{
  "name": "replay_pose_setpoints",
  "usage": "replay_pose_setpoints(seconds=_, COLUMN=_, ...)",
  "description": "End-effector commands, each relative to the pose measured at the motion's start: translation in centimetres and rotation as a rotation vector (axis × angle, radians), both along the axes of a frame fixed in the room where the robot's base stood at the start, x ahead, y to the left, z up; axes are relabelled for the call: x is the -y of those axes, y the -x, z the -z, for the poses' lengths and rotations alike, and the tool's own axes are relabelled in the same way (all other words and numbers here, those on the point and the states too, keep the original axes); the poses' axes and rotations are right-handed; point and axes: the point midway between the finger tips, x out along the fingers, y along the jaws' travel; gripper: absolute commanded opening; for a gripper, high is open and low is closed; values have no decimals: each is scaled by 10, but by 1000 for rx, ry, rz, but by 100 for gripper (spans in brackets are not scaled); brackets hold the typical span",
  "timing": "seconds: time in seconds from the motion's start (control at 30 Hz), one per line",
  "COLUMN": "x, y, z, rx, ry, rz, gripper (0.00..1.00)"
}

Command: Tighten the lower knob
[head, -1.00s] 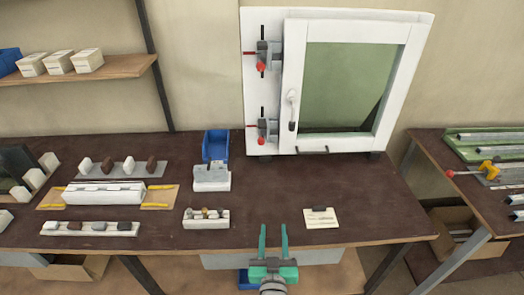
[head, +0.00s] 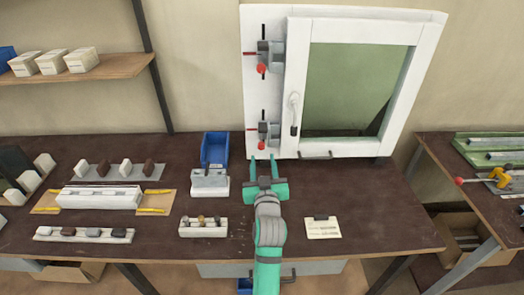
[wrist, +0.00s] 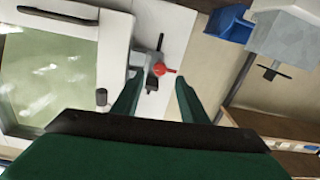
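The lower knob (head: 262,145) is a red ball on the grey lower clamp (head: 268,131), on the left side of the white window frame. The upper clamp (head: 270,55) above it has its own red knob (head: 261,69). My gripper (head: 262,160) is open and empty, just below the lower knob in the head view, with its fingers pointing at the frame. In the wrist view, a red knob (wrist: 164,69) shows beyond and between the spread fingertips (wrist: 158,84). I see no contact.
A blue bin (head: 214,149) and a grey-and-white block (head: 209,183) stand left of my gripper. A small rack (head: 203,228) is nearer the front edge. A paper card (head: 322,228) lies to the right, with bare bench around it.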

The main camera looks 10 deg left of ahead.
Motion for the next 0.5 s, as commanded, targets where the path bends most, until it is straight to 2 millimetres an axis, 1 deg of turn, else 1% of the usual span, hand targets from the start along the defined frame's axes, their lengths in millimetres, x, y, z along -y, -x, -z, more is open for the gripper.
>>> replay_pose_setpoints(seconds=0.03, x=-4, y=-10, z=-1, rx=1, ry=0, rz=-1, gripper=40)
replay_pose_setpoints(seconds=0.2, x=-12, y=-36, z=0, rx=0, ry=0, rz=-1, gripper=40)
replay_pose_setpoints(seconds=0.3, x=-15, y=-47, z=0, rx=0, ry=0, rz=0, gripper=40)
replay_pose_setpoints(seconds=0.5, x=-19, y=-57, z=0, rx=0, ry=0, rz=0, gripper=40)
